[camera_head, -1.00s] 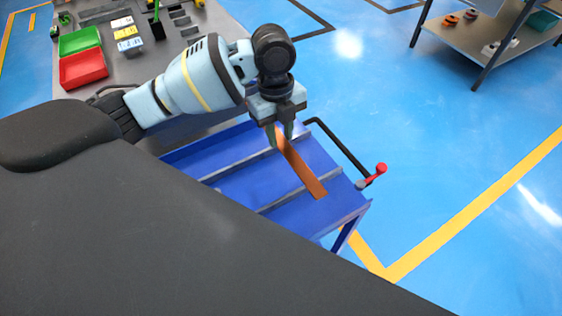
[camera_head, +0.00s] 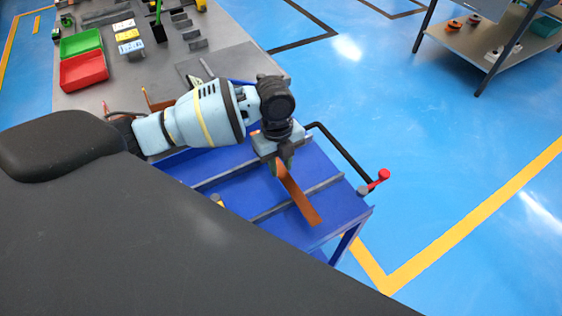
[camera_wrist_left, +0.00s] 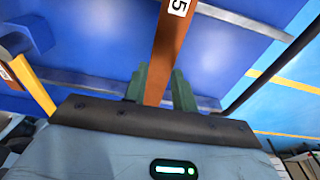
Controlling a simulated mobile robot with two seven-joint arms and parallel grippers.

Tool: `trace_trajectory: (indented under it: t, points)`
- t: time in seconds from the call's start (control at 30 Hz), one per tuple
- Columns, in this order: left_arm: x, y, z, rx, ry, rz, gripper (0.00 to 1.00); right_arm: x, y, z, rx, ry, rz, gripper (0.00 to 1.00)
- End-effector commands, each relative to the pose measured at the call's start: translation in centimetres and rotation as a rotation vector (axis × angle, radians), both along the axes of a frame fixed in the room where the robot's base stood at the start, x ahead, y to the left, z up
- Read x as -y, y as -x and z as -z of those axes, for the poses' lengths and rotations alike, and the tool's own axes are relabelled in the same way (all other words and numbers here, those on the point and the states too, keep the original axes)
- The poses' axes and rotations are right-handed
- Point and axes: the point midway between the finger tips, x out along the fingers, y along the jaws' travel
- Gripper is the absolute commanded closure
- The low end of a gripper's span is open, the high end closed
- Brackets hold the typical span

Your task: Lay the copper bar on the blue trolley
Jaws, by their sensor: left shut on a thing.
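The copper bar (camera_head: 297,195) is a flat orange-brown strip, held at one end by my left gripper (camera_head: 284,168). In the left wrist view the bar (camera_wrist_left: 166,55) runs out between the two green fingers of the gripper (camera_wrist_left: 161,88), with a white label marked 5 on it. The blue trolley (camera_head: 335,208) is under the bar, with raised grey strips across its top. The bar slants over the right part of the trolley; I cannot tell whether it touches the top. My right gripper is not in view.
The trolley has a black handle (camera_head: 340,145) with a red knob (camera_head: 383,174) on its right side. A grey workbench (camera_head: 235,62) with red (camera_head: 84,70) and green (camera_head: 80,43) bins stands behind it. A shelf table (camera_head: 470,50) is at the far right.

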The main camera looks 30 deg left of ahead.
Motion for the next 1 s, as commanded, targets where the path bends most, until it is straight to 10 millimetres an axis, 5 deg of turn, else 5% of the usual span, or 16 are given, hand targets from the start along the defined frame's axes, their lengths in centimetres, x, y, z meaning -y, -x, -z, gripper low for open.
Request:
trace_trajectory:
  t: [0.6, 0.63, 0.7, 0.8, 1.0]
  points:
    - [0.0, -0.1, 0.8, 0.004, 0.000, 0.000, 1.00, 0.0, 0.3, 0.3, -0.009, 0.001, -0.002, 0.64]
    - [0.0, -0.1, 0.9, 0.003, -0.001, -0.001, 0.72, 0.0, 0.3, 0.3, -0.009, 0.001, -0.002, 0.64]
    - [0.0, -0.1, 0.8, 0.003, -0.001, 0.000, 0.63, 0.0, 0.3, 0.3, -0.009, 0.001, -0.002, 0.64]
    - [0.0, -0.1, 0.8, 0.003, -0.001, 0.000, 0.51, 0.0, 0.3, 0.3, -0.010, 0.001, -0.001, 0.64]
    - [0.0, -0.1, 0.8, 0.002, 0.000, 0.000, 0.51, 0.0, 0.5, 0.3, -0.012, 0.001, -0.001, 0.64]
